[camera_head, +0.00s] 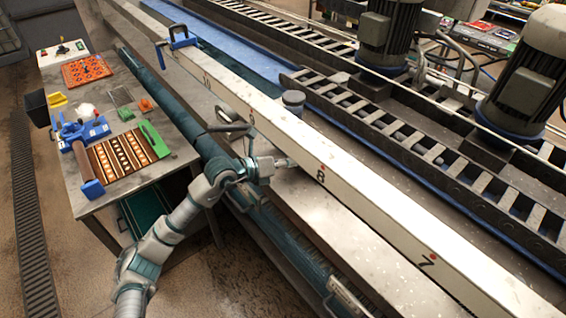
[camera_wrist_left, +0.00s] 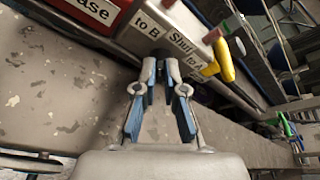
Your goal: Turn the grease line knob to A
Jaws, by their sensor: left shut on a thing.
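In the left wrist view, the grease line knob (camera_wrist_left: 160,51) is a small dark piece, mostly hidden behind my fingertips. My left gripper (camera_wrist_left: 161,66) is shut on it, with both fingers close together at the tips. The grey box face behind it carries the labels "to B" (camera_wrist_left: 152,25) on the left and "Shut to A" (camera_wrist_left: 189,50) on the right. In the head view, my left gripper (camera_head: 284,162) reaches the side of the long white beam, near the number 8. The knob cannot be made out there. My right gripper is not in view.
A yellow handle (camera_wrist_left: 222,62) stands close right of the labels, and a red sign (camera_wrist_left: 92,12) is at upper left. In the head view, the white beam (camera_head: 370,215) runs diagonally. A workbench (camera_head: 165,170) with tools and brushes stands left of my arm.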

